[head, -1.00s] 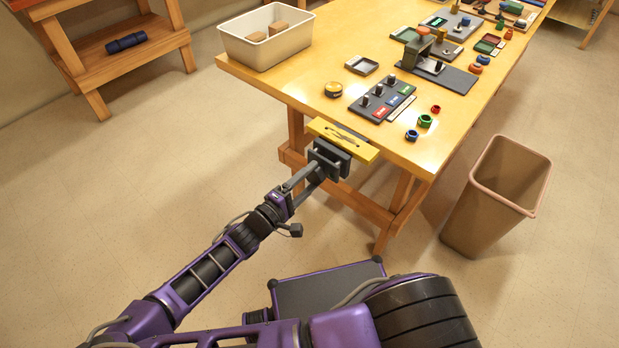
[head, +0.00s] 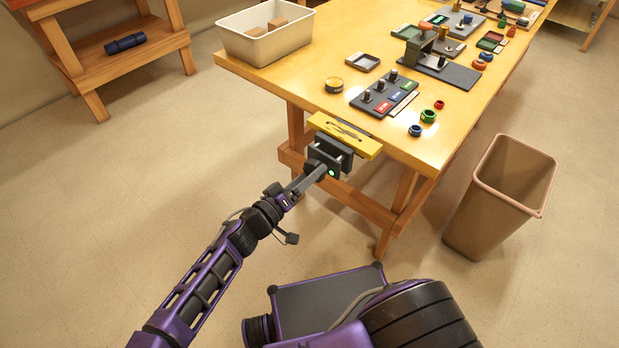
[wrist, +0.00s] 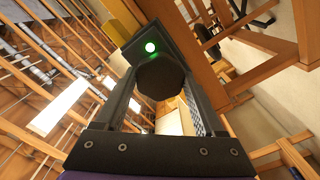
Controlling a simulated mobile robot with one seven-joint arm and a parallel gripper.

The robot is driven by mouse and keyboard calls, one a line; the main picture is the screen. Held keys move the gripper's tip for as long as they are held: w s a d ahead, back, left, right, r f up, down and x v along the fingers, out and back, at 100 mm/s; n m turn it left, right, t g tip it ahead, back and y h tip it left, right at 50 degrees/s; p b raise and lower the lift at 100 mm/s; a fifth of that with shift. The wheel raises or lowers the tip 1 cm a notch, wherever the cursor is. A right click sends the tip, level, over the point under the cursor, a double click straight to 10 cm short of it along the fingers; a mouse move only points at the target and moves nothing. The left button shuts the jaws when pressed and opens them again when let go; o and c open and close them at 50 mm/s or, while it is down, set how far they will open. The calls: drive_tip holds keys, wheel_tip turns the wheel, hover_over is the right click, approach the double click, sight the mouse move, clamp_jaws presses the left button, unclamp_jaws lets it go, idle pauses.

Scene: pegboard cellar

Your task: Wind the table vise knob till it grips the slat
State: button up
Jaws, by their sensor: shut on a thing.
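The dark table vise (head: 327,152) is fixed at the near edge of the workbench. The yellow slat (head: 362,145), with dark wavy marks, lies across the top of the vise; the contact between jaws and slat is too small to tell. A green lamp (head: 332,173) glows on the vise front and shows in the wrist view (wrist: 150,47). My gripper (head: 314,170) reaches the vise front from below left. In the wrist view its fingers (wrist: 162,85) are shut on the black faceted knob (wrist: 160,76), one on each side.
The workbench (head: 290,85) holds a white bin (head: 265,45), a row of dark knobs on a board (head: 385,95) and small coloured rings (head: 428,116). A brown waste bin (head: 500,195) stands on the floor at right. The floor left of my arm is clear.

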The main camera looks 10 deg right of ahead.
drive_tip(key=shift+m, duration=0.6)
drive_tip(key=o, duration=1.4)
drive_tip(key=shift+c, duration=0.2)
drive_tip(key=shift+a+b, duration=0.15)
drive_tip(key=shift+b, duration=0.15)
